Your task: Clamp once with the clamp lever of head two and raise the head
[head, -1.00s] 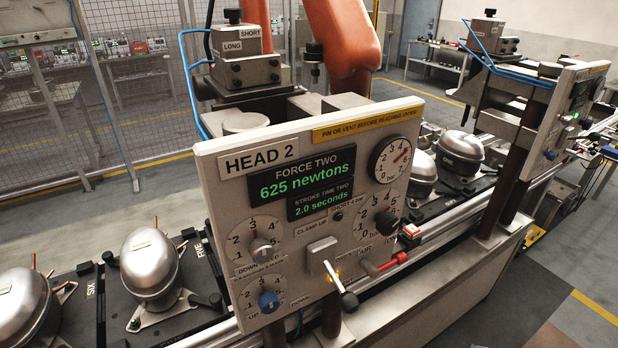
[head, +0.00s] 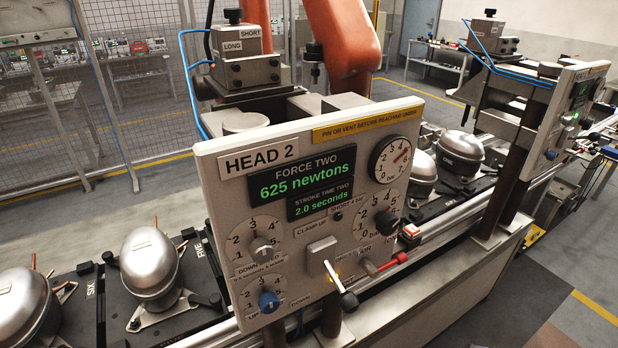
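The head two panel (head: 209,190) is a pale plate labelled HEAD 2. The clamp lever (head: 335,276) sticks out from a grey block low on the panel, under a CLAMP UP label. It slants down and to the right and ends in a black knob (head: 349,301). Green displays (head: 307,187) read 625 newtons and 2.0 seconds. The pressure gauge (head: 394,159) is at the upper right. An orange arm shows behind the panel. My gripper is not visible, and nothing touches the lever.
Several dials surround the lever, including one with a blue knob (head: 268,301). A red handle (head: 389,262) sits just right of the lever. Silver compressors (head: 149,262) stand on pallets on both sides. A second head panel (head: 562,120) is at the right. Wire fencing (head: 140,60) stands behind.

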